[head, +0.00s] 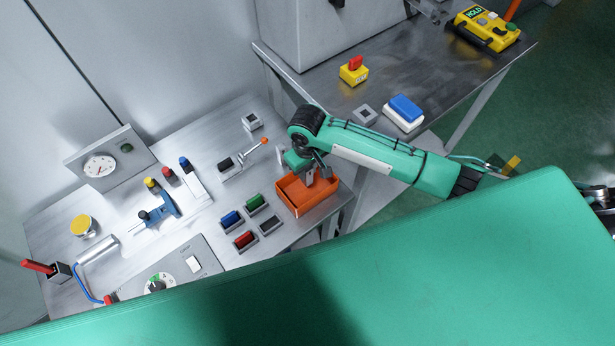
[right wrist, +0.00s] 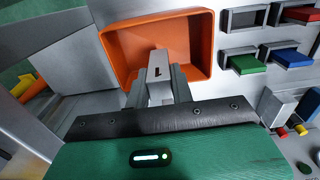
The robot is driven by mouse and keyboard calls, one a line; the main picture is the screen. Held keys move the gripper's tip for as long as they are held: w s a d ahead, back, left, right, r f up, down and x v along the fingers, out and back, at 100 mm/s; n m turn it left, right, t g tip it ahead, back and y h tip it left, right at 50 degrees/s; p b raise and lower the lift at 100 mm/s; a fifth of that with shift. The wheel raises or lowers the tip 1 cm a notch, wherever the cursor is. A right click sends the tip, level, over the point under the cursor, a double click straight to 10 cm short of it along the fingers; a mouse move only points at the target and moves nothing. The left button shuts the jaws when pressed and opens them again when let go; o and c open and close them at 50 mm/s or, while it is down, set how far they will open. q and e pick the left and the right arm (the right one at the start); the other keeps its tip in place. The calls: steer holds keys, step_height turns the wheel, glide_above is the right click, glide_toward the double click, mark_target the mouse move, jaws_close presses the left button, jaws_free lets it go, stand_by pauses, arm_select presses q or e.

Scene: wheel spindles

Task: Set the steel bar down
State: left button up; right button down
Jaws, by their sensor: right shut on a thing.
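My right gripper (head: 316,172) reaches down over the orange bin (head: 308,208) at the right end of the steel bench. In the right wrist view its jaws (right wrist: 161,92) are shut on the steel bar (right wrist: 158,66), a pale grey block with a small dark slot. The bar's end is in front of the orange bin (right wrist: 204,32) and within its outline. I cannot tell whether the bar touches the bin's floor. In the head view the bar is small and mostly hidden by the gripper. My left gripper does not show.
Green (head: 255,202), blue (head: 231,218) and red (head: 245,240) blocks in dark holders stand left of the bin. A lever with an orange knob (head: 264,141) stands behind it. A second table with a blue-topped button box (head: 405,109) is at the upper right.

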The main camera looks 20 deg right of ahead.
mark_target(307, 180)
steer(key=shift+f+p, duration=0.3)
steer(key=shift+f, duration=2.7)
steer(key=c, duration=1.2)
jaws_free()
steer(key=shift+f, duration=0.1)
step_height(307, 180, up, 12)
steer(key=shift+r+b, duration=0.15)
steer(key=shift+b, duration=0.6)
